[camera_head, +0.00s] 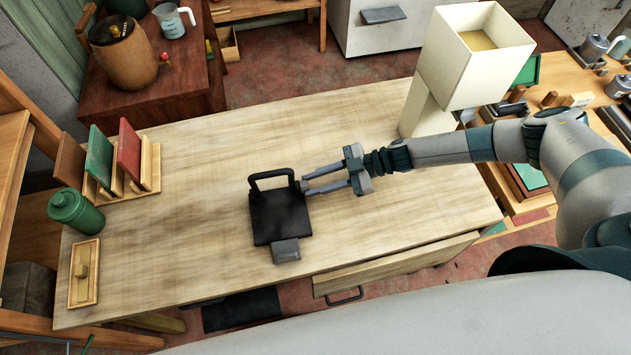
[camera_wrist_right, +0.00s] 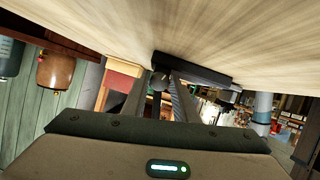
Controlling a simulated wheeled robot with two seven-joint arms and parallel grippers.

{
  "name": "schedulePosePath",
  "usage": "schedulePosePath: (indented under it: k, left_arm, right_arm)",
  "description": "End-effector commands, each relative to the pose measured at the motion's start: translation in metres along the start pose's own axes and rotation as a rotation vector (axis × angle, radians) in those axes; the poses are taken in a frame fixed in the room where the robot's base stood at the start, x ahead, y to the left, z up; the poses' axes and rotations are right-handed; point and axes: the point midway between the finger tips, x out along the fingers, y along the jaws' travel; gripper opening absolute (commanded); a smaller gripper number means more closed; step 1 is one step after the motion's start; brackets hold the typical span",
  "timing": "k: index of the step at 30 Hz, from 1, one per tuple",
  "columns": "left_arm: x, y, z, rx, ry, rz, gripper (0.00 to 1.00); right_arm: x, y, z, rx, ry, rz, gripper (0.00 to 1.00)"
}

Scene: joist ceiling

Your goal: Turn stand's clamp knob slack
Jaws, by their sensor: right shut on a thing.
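The black stand (camera_head: 279,217) lies on the wooden table, with an upright handle-like loop at its back and a grey block (camera_head: 286,250) at its front edge. Its small dark clamp knob (camera_head: 302,186) is on the right side near the back. My right gripper (camera_head: 304,186) reaches in from the right and is shut on the knob. In the right wrist view the knob (camera_wrist_right: 158,83) is between the fingertips, beside the dark stand (camera_wrist_right: 195,69). Whether the knob is tight or slack cannot be seen. My left gripper is not in view.
The table (camera_head: 200,250) is mostly bare around the stand. A rack with coloured boards (camera_head: 130,150), a green canister (camera_head: 75,211) and a small wooden tray (camera_head: 84,272) are at the left.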

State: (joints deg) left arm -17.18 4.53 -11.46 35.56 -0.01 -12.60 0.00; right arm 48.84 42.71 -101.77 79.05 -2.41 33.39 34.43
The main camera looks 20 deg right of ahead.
Motion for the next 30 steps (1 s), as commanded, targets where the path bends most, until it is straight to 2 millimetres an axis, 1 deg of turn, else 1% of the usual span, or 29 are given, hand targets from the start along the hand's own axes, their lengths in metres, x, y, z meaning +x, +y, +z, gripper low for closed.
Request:
schedulePosePath:
  k: [5,12,23,24,26,30]
  left_arm:
    - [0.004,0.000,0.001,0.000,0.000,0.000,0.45]
    - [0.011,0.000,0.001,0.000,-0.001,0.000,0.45]
    - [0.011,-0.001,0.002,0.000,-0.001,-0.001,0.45]
    - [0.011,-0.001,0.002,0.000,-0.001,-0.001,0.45]
    - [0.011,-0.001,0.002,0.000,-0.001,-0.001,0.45]
    - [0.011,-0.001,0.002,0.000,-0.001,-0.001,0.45]
  right_arm:
    - [0.001,-0.004,0.002,-0.115,0.002,0.049,0.04]
    - [0.001,-0.004,0.002,-0.270,0.001,0.112,0.04]
    - [0.000,-0.003,0.000,-0.296,0.000,0.121,0.04]
    - [0.000,-0.003,0.000,-0.296,0.000,0.121,0.31]
    - [0.000,-0.003,0.000,-0.296,0.000,0.121,0.45]
    - [0.000,-0.003,0.000,-0.295,0.000,0.121,0.45]
